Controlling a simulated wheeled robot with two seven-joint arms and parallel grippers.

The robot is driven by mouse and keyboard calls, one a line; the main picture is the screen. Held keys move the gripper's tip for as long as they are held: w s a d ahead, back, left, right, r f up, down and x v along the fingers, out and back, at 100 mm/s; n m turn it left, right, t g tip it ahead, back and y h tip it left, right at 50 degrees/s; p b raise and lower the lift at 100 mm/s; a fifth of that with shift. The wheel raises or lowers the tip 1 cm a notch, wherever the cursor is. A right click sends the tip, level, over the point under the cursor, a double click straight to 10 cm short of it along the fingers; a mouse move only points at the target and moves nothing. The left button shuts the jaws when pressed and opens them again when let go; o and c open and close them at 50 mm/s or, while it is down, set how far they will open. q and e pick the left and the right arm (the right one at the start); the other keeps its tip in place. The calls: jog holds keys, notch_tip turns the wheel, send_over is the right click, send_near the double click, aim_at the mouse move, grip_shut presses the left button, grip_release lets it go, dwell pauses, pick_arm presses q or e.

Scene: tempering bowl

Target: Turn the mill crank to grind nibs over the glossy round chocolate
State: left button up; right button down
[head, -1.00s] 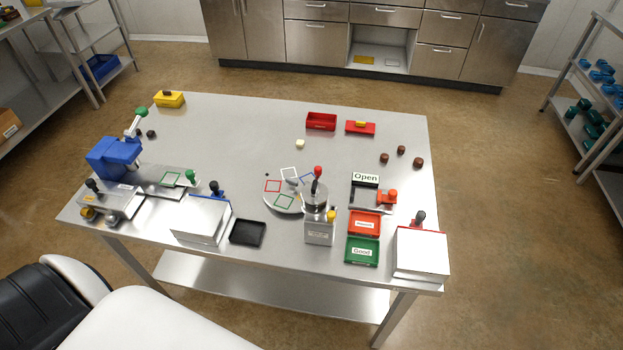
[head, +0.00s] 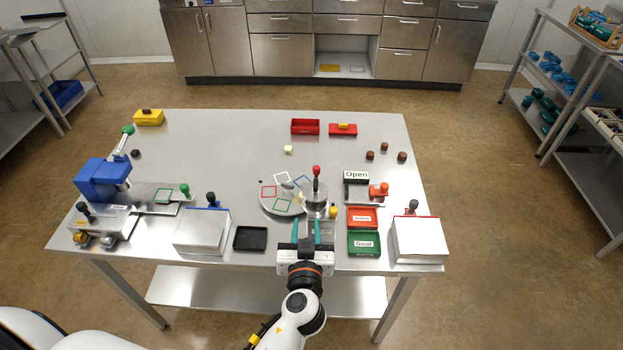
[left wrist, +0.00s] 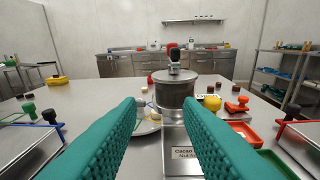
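The mill (head: 315,200) is a metal cylinder on a labelled block near the table's front middle. Its crank has a red knob (head: 316,170) on top, also seen in the left wrist view (left wrist: 172,51). The mill's drum (left wrist: 175,92) stands ahead of my fingers there. A round plate (head: 270,207) with coloured square outlines lies beside the mill. Small brown round chocolates (head: 385,146) sit at the back right; I cannot tell which is glossy. My left gripper (head: 306,228) is open and empty, in front of the mill, apart from the crank. My right gripper is out of view.
Right of the mill are a red tray (head: 361,226), a green tray (head: 364,254) and a white-topped box (head: 418,243). Left are a black tray (head: 250,248), another white-topped box (head: 201,232) and a blue machine (head: 103,180).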

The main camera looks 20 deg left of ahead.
aim_at(316, 178)
pick_arm(q)
jog(key=shift+t, duration=0.9)
jog(key=w+r+p, duration=0.1)
jog(key=w, duration=0.2)
jog(key=w+a+r+p, duration=0.1)
jog(key=w, duration=0.3)
jog(key=w+r+p, duration=0.1)
jog(key=w+r, duration=0.1)
jog(key=w, duration=0.1)
jog(key=shift+w+a, duration=0.25)
jog(key=shift+w, duration=0.15)
jog(key=shift+x, duration=0.75)
jog(key=shift+f, duration=0.15)
jog(key=shift+c, duration=0.2)
grip_shut()
jog(key=shift+m+h, duration=0.3)
jog(key=shift+h, duration=0.4)
